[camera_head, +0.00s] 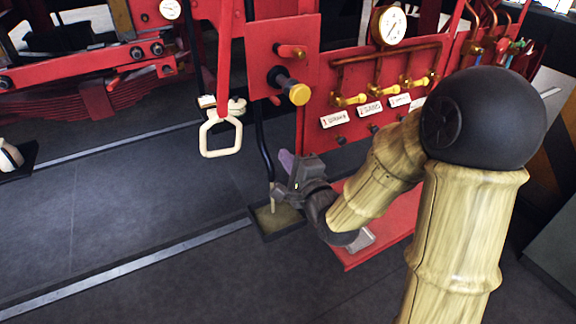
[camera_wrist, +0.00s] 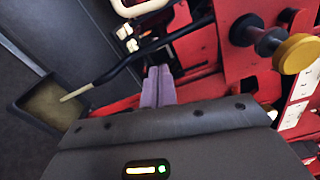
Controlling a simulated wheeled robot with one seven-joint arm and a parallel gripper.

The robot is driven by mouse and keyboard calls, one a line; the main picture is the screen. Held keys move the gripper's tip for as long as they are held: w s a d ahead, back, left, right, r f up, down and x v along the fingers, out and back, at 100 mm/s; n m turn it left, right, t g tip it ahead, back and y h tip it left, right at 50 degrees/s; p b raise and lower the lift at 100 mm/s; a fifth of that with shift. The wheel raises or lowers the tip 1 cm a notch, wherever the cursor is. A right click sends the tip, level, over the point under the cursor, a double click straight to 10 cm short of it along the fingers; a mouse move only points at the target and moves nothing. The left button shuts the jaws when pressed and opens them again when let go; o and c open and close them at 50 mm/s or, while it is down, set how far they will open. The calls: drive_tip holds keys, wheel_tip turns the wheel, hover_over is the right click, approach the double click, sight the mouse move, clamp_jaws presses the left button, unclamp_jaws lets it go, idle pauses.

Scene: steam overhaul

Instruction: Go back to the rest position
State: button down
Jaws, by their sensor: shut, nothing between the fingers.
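My gripper (camera_head: 286,160) is in front of the red panel (camera_head: 283,70), low down, with its purple fingers together and nothing between them. The fingers also show in the wrist view (camera_wrist: 158,86), pointing away toward the red frame. The gripper is apart from the yellow-ended knob (camera_head: 299,94), which is above it. My arm reaches in from the right of the head view and hides part of the red panel.
A shallow dark tray (camera_wrist: 21,101) is on the floor beside my gripper, with a black pipe (camera_wrist: 120,67) ending over it. A cream handle (camera_head: 220,153) hangs from a red strap at left. Brass valves (camera_head: 374,91) and a gauge (camera_head: 390,25) are above. Floor at left is largely clear.

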drive_tip(key=shift+a, duration=0.2)
drive_tip(key=shift+s, duration=0.15)
drive_tip(key=s+d+f+n+g+h, duration=0.45)
drive_tip(key=d+f+n+g, duration=0.2)
drive_tip(key=f+n, duration=0.2)
drive_tip(key=s+d+f+n+g+h, duration=0.3)
drive_tip(key=s+d+n+g, duration=0.4)
drive_tip(key=s, duration=0.5)
drive_tip(key=shift+s+f, duration=0.2)
drive_tip(key=shift+f, duration=0.2)
